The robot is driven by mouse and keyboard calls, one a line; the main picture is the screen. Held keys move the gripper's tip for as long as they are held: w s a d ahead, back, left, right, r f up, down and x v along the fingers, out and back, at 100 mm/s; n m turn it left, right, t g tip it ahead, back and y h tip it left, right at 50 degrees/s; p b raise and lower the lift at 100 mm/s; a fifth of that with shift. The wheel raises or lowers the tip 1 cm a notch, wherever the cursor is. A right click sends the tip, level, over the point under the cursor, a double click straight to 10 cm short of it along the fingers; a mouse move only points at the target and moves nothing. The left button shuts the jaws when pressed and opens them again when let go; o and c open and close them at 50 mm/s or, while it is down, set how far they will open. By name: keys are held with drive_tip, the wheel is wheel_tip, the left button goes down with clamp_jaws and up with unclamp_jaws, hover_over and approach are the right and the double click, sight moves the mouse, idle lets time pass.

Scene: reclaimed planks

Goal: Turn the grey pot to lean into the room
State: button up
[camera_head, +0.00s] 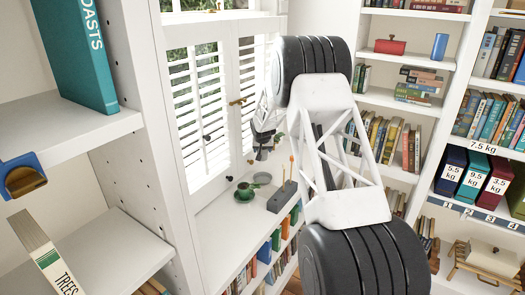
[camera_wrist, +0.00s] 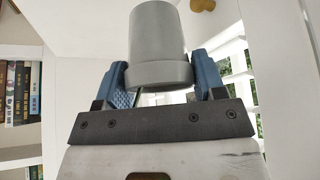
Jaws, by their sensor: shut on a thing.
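The grey pot (camera_wrist: 165,35) fills the top middle of the wrist view. Its thicker band is at the lower end in that picture, between the fingers. My gripper (camera_wrist: 160,75) is shut on it, with one blue finger pad against each side. What the pot holds does not show in the wrist view. In the head view my arm covers much of the middle, and the gripper end is small and dark in front of the shuttered window. I cannot make out the pot clearly there, nor whether it touches the sill.
White shutters (camera_head: 200,105) stand behind the arm. A low white shelf top (camera_head: 222,215) holds a green cup (camera_head: 244,191), a saucer (camera_head: 262,178) and a grey block with sticks (camera_head: 282,197). A tall white bookcase (camera_head: 130,125) closes off the left. Bookshelves line the right.

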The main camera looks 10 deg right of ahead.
idle(0.3)
drive_tip(key=shift+f+m+h, duration=0.3)
drive_tip(key=shift+f+m, duration=0.3)
drive_tip(key=shift+f, duration=1.7)
drive_tip(key=shift+f+m+h, duration=0.3)
drive_tip(key=shift+f+m, duration=0.3)
drive_tip(key=shift+f, duration=1.7)
drive_tip(key=shift+f, duration=0.25)
drive_tip(key=shift+f, duration=1.25)
drive_tip(key=o, duration=1.3)
drive_tip(key=shift+c, duration=0.2)
drive_tip(key=shift+f, duration=0.1)
